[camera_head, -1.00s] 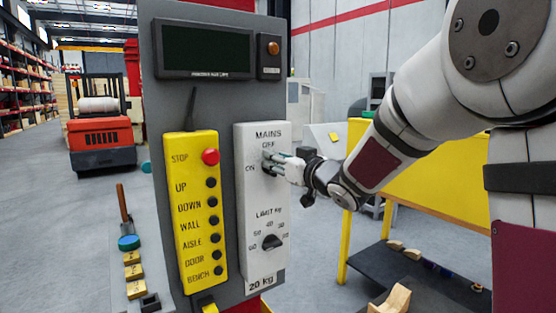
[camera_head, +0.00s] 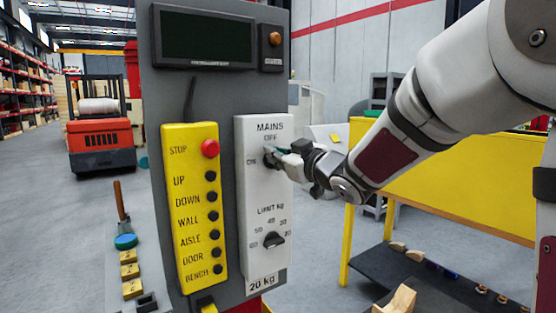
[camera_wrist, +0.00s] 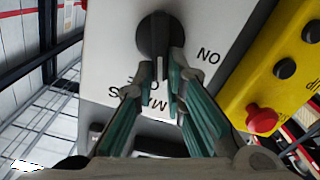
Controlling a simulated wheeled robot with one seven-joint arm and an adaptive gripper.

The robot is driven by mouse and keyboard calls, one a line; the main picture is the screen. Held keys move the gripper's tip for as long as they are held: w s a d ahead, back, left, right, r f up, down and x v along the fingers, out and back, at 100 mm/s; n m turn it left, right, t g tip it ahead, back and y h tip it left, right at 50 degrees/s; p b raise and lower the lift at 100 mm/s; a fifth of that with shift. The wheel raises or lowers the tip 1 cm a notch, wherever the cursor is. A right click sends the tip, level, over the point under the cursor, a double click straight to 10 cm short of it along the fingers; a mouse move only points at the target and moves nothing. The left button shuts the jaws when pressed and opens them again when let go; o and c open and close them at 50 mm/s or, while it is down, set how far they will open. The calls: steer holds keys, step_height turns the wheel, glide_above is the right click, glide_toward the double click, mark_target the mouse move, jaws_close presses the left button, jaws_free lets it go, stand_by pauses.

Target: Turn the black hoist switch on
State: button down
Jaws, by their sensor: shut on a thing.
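The black hoist switch is a round knob (camera_wrist: 158,32) on the white MAINS box (camera_head: 252,205). In the wrist view its pale pointer line faces the partly hidden OFF label, and the ON label lies to its right. In the head view the knob (camera_head: 268,159) is mostly hidden behind my fingers. My gripper (camera_wrist: 162,70) is shut on the knob, with a green-padded finger at either side of its lower part. In the head view my gripper (camera_head: 277,156) reaches the box from the right.
A yellow button panel (camera_head: 195,215) with a red STOP button (camera_head: 210,148) stands left of the box. A black limit knob (camera_head: 273,240) sits below MAINS. A dark display (camera_head: 205,37) is above.

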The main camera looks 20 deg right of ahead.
steer(key=n+b, duration=0.4)
steer(key=a+f+n+b, duration=0.1)
steer(key=n+b, duration=0.1)
steer(key=shift+s+a+f+n, duration=0.1)
steer(key=shift+n, duration=0.2)
steer(key=n+b, duration=0.3)
steer(key=shift+s+a+f+b, duration=0.1)
steer(key=shift+a+f+b, duration=0.1)
steer(key=shift+f+b, duration=0.15)
steer(key=shift+f+n+b, duration=0.2)
steer(key=shift+n+b, duration=1)
steer(key=shift+n, duration=0.4)
steer(key=c, duration=1.6)
jaws_free()
steer(key=shift+c, duration=0.2)
steer(key=shift+s, duration=0.15)
